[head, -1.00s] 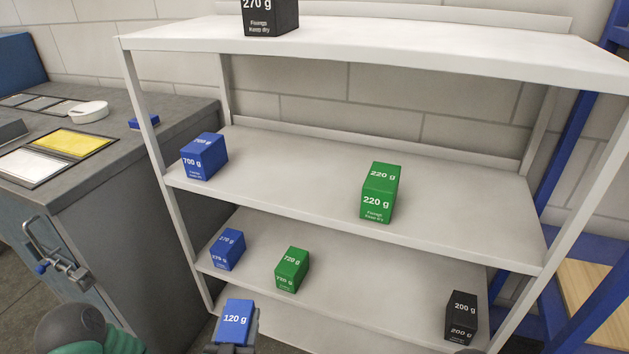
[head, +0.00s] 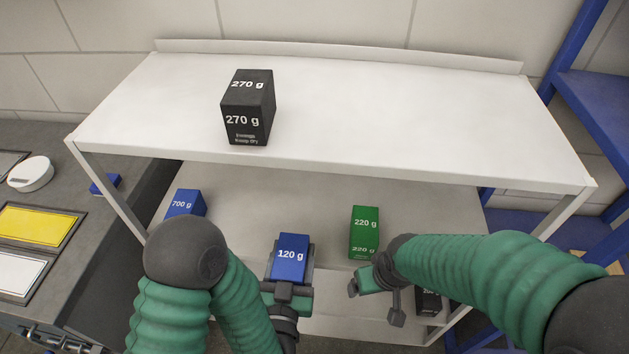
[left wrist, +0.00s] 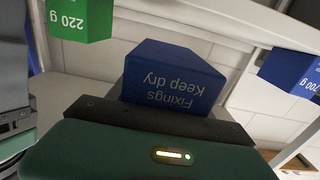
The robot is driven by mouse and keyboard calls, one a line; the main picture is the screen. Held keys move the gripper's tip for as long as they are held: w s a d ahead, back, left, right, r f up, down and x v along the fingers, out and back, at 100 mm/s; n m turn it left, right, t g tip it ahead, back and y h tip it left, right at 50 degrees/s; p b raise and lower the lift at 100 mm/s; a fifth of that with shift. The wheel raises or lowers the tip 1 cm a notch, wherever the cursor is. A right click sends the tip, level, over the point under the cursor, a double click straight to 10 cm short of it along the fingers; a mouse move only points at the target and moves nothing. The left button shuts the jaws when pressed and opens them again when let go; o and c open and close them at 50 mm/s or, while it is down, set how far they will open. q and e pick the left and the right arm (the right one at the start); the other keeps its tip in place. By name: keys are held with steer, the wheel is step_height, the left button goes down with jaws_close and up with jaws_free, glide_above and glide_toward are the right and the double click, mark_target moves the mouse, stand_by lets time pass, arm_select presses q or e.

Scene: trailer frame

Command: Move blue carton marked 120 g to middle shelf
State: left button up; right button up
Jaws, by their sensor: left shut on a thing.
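The blue 120 g carton (head: 290,258) is held upright in my left gripper (head: 289,283), which is shut on it. In the head view it overlaps the front part of the middle shelf (head: 322,212), between the blue 700 g carton and the green 220 g carton. I cannot tell if its base touches the shelf. In the left wrist view the held carton (left wrist: 172,77) shows its "Fixings Keep dry" side, upside down. My right gripper (head: 375,288) is in front of the shelf, below the green carton; its jaw opening is unclear.
The blue 700 g carton (head: 184,203) and green 220 g carton (head: 364,230) stand on the middle shelf. A black 270 g carton (head: 247,108) stands on the top shelf (head: 400,110). A black carton (head: 428,302) shows partly below. A grey bench (head: 100,225) is at left.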

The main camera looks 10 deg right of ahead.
mark_target(285, 240)
arm_select(q)
steer(key=w, duration=0.2)
steer(key=w+a, duration=0.1)
steer(key=shift+w+a, duration=0.15)
steer(key=shift+w, duration=0.25)
steer(key=w, duration=0.3)
steer(key=w+f, duration=0.1)
steer(key=w, duration=0.5)
steer(key=shift+w+a+f, duration=0.15)
steer(key=shift+a, duration=0.2)
steer(key=shift+w+a, duration=0.65)
steer(key=shift+w, duration=0.35)
step_height(285, 240, down, 4)
steer(key=shift+a+r+b, duration=0.1)
steer(key=shift+a+b, duration=0.05)
steer(key=shift+b, duration=0.2)
steer(key=o, duration=1.5)
steer(key=shift+s+d, duration=0.1)
steer(key=shift+d, duration=0.25)
steer(key=shift+c, duration=0.2)
steer(key=shift+a, duration=0.1)
arm_select(e)
steer(key=shift+s+d+f, duration=0.1)
steer(key=shift+d+f, duration=0.1)
